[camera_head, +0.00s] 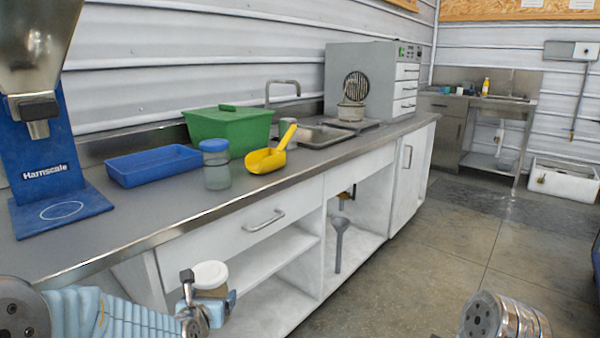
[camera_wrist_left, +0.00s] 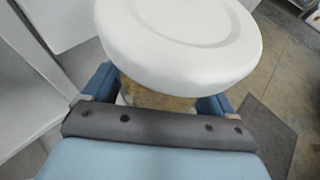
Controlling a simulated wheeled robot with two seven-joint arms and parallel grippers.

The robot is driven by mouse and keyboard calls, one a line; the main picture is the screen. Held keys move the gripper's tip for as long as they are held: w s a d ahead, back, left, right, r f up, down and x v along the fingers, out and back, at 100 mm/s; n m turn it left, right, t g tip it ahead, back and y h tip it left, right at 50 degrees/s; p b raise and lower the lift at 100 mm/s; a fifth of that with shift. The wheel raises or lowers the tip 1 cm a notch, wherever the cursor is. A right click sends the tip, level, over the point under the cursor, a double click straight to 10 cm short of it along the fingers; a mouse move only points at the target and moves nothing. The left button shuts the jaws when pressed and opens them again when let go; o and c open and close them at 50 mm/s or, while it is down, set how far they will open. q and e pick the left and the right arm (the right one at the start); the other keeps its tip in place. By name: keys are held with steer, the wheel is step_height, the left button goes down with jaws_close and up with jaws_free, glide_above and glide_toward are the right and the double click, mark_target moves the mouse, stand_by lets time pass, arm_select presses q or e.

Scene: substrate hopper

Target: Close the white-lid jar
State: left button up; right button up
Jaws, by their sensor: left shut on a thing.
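The white-lid jar (camera_head: 211,292) is in front of the counter at the bottom of the head view, held in the air. Its round white lid (camera_head: 210,274) sits on top of a body with brownish contents. My left gripper (camera_head: 208,297) is shut on the jar body below the lid. In the left wrist view, the lid (camera_wrist_left: 180,40) is large and covers most of the jar (camera_wrist_left: 155,99), which stands between the blue fingers. I cannot tell whether the lid is fully seated. My right gripper is out of view; only part of my right arm shows at bottom right.
The counter (camera_head: 150,213) holds a blue tray (camera_head: 155,166), a blue-lid jar (camera_head: 216,170), a yellow scoop (camera_head: 267,160), a green bin (camera_head: 232,130) and a blue Harnscale stand (camera_head: 45,150). White cabinets with a drawer handle lie behind the held jar.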

arm_select(q)
steer(key=shift+w+d+f, duration=0.15)
steer(key=shift+f, duration=0.8)
steer(key=shift+r, duration=0.1)
steer(key=shift+r, duration=0.3)
steer(key=s+d+f+m+g+h, duration=0.1)
steer(key=s+d+f+m+h, duration=0.3)
steer(key=d+f, duration=0.3)
steer(key=s+d+f+m+g+h, duration=0.2)
steer(key=s+d+f+m+h, duration=0.1)
steer(key=d+f, duration=0.4)
steer(key=shift+s+d+f+m+h, duration=0.2)
steer(key=shift+s+d+m+h, duration=0.3)
steer(key=shift+d+h, duration=0.4)
steer(key=shift+s, duration=0.1)
